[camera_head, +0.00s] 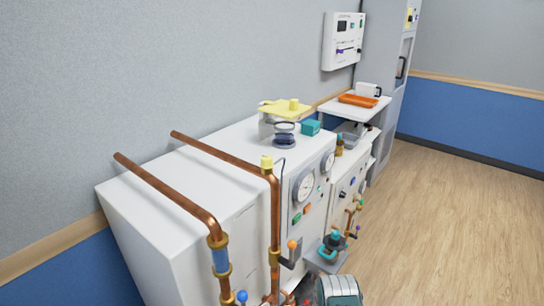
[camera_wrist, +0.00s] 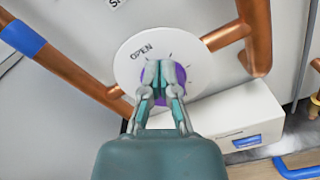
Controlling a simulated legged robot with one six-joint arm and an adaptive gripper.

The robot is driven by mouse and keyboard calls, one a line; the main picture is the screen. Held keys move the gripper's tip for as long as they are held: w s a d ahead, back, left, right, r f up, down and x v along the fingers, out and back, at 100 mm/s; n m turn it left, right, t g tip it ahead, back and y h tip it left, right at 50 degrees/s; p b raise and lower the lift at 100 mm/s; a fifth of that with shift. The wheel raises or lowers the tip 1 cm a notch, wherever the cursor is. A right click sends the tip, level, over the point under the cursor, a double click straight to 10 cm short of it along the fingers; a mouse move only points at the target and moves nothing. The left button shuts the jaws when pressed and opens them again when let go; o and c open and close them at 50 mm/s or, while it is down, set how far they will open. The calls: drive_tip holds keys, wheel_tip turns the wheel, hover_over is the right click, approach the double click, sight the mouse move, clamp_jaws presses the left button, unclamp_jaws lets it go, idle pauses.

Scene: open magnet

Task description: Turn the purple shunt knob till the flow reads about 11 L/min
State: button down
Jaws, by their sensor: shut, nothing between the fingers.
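The purple shunt knob (camera_wrist: 178,73) shows in the wrist view on a round white dial plate marked OPEN (camera_wrist: 134,62), with tick marks around its upper edge. My gripper (camera_wrist: 161,84) is shut, with nothing between its fingers. Its fingertips lie in front of the knob and hide part of it; I cannot tell whether they touch it. In the head view, part of my arm shows at the bottom edge, and the knob cannot be made out. No flow reading is legible in either view.
Copper pipes (camera_wrist: 254,35) run close beside the dial, and a white box (camera_wrist: 222,112) is below it. In the head view, white cabinets carry round gauges (camera_head: 304,188) and copper pipes (camera_head: 275,220). The wood floor (camera_head: 450,220) at right is clear.

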drive_tip(key=shift+w+d+f, duration=0.35)
drive_tip(key=shift+w+f, duration=0.15)
idle(0.5)
drive_tip(key=shift+w+d+r, duration=0.1)
drive_tip(key=v, duration=0.6)
drive_tip(key=shift+w+r, duration=0.2)
drive_tip(key=shift+d, duration=0.15)
drive_tip(key=w+a+m, duration=0.2)
drive_tip(key=a+m, duration=0.3)
drive_tip(key=m, duration=0.1)
drive_tip(key=shift+w+a+r, duration=0.25)
drive_tip(key=shift+w, duration=0.15)
idle(0.7)
drive_tip(key=shift+s+f, duration=0.1)
drive_tip(key=shift+f, duration=0.1)
idle(0.6)
